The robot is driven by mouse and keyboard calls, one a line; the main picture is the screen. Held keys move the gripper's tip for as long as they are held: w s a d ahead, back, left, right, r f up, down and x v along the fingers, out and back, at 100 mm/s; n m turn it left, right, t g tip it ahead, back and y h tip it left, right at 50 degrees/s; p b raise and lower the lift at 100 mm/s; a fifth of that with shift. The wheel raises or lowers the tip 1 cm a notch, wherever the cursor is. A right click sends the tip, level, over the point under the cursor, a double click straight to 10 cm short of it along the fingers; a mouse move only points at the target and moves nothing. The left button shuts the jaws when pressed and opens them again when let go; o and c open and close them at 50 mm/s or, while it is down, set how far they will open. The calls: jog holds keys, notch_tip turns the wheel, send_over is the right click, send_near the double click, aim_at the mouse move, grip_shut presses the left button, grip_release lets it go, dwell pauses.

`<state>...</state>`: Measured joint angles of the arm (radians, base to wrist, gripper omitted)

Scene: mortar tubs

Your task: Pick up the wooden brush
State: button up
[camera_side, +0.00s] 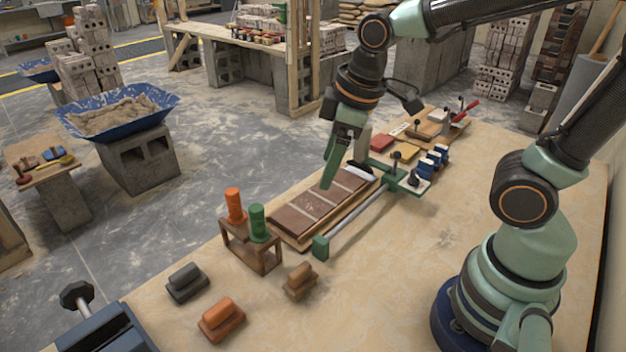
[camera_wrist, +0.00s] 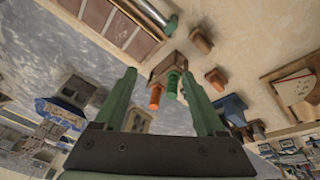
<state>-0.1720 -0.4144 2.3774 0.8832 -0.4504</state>
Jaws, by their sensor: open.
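The likely wooden brush is a small brown block with a raised grip (camera_side: 300,281), lying on the tabletop to the right of a wooden stand. It also shows in the wrist view as a brown block (camera_wrist: 202,41), beyond my fingertips and to the right. My gripper (camera_side: 343,176) is open and empty, above the brown tile panel, up and to the right of the brush in the side view. In the wrist view my two green fingers (camera_wrist: 158,75) are spread apart, with the stand showing between them. Bristles cannot be made out.
The wooden stand (camera_side: 250,252) holds an orange and a green cylinder close to the brush. A grey block (camera_side: 186,282) and an orange block (camera_side: 221,319) lie nearby. A clamp bar (camera_side: 358,223) runs beside the tile panel (camera_side: 318,205). The tabletop right of the brush is clear.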

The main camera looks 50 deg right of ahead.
aim_at(300, 270)
jog(key=a+f+n+g, duration=0.1)
jog(key=a+f+n, duration=0.3)
jog(key=n, duration=0.1)
jog(key=a+f+n+g, duration=0.2)
jog(key=a+f+n, duration=0.2)
jog(key=n, duration=0.1)
jog(key=shift+s+a+f+h, duration=0.15)
jog(key=shift+a+f+h, duration=0.05)
jog(key=shift+h, duration=0.1)
jog(key=shift+a+f+n, duration=0.1)
jog(key=shift+f+n, duration=0.2)
jog(key=shift+n, duration=0.1)
notch_tip(300, 270, down, 6)
jog(key=shift+s+f, duration=0.1)
jog(key=shift+f, duration=0.1)
jog(key=f, duration=0.4)
jog(key=shift+s+f, duration=0.1)
jog(key=shift+s, duration=0.2)
jog(key=shift+f, duration=0.6)
grip_shut()
